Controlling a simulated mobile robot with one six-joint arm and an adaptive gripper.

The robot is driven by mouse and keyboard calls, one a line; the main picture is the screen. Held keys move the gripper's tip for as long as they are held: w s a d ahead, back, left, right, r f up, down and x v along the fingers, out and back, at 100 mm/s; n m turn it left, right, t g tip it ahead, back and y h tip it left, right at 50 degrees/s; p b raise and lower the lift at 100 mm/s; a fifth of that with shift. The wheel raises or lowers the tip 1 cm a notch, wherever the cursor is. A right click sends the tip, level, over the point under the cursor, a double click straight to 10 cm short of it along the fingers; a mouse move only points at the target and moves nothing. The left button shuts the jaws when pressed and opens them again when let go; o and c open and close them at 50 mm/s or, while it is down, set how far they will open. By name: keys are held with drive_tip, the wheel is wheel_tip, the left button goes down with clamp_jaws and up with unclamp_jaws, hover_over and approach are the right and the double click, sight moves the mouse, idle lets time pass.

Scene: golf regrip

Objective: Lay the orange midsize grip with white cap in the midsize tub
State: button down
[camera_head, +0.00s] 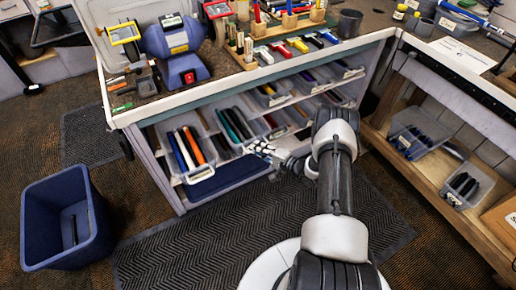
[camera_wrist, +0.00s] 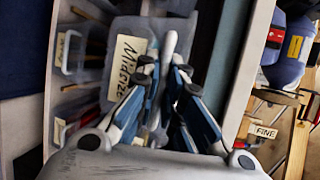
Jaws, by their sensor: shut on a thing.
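My gripper (camera_head: 262,148) is in front of the lower shelves of the bench. In the wrist view its fingers (camera_wrist: 167,85) are closed around a slim thing with a pale, rounded end (camera_wrist: 170,43); the fingers hide most of it, and I see no orange on it. A grey tub with a "Midsize" label (camera_wrist: 125,66) is just beyond and left of the fingers in the wrist view. In the head view, an orange grip (camera_head: 194,146) lies beside white and blue grips in a clear tub (camera_head: 201,174) left of my gripper. Its cap is too small to make out.
More tubs of grips (camera_head: 235,127) stand on the shelves, close to my gripper. The bench top edge (camera_head: 260,76) runs above it. A blue bin (camera_head: 48,225) stands on the floor at left. A wooden shelf with tubs (camera_head: 418,135) is at right.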

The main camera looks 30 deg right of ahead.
drive_tip(key=shift+s+d, duration=0.1)
drive_tip(key=shift+s, duration=1.2)
drive_tip(key=c, duration=2)
unclamp_jaws()
drive_tip(key=v, duration=1.2)
drive_tip(key=shift+r, duration=0.1)
